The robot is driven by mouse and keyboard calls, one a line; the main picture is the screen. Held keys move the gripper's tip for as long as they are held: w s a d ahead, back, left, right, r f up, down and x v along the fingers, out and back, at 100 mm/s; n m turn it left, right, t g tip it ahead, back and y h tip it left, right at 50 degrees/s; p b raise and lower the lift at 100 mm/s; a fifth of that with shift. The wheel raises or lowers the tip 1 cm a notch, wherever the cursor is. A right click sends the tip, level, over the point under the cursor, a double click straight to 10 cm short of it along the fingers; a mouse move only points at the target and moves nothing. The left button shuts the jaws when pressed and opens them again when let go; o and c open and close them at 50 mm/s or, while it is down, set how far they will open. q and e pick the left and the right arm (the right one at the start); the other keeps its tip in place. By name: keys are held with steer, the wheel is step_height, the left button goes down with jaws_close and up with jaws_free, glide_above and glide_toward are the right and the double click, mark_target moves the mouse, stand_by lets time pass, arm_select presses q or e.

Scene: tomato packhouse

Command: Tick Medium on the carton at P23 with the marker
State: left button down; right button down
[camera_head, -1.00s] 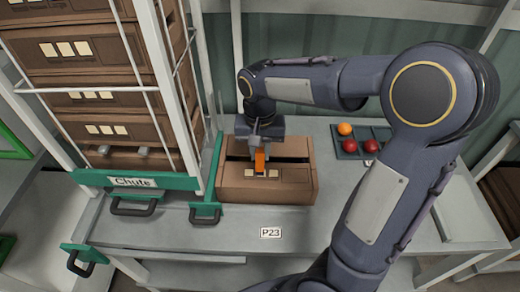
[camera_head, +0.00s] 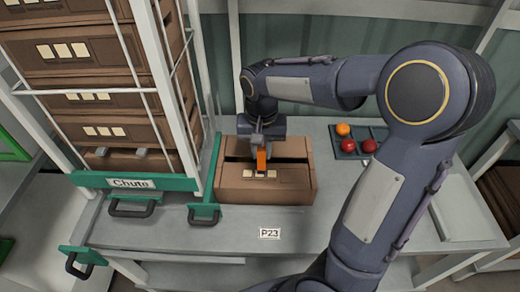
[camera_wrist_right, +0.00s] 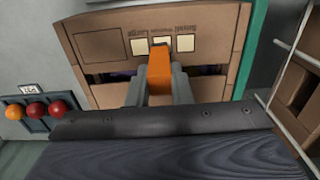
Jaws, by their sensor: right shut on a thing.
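The brown carton (camera_head: 234,195) stands on the bench behind the P23 label (camera_head: 269,233). Its printed face with three pale boxes also shows in the right wrist view (camera_wrist_right: 215,20), upside down. The words at the outer boxes look like Large and Small there. My right gripper (camera_head: 262,145) is shut on the orange marker (camera_head: 261,160) over the carton. In the right wrist view the marker (camera_wrist_right: 160,72) reaches the middle box (camera_wrist_right: 161,40) and partly covers it. I cannot tell whether its tip touches the face, and I see no tick. My left gripper is out of view.
The white-framed chute (camera_head: 131,183) with stacked cartons stands close on the left, with green rails and dark handles. A dark tray (camera_head: 346,148) with an orange and two red tomatoes lies to the right. The bench in front of the carton is clear.

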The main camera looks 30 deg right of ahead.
steer(key=shift+s+a, duration=0.2)
steer(key=shift+a, duration=0.45)
steer(key=shift+d, duration=0.2)
stand_by(0.3)
step_height(320, 180, up, 6)
steer(key=p, duration=0.5)
steer(key=shift+w, duration=0.1)
stand_by(0.5)
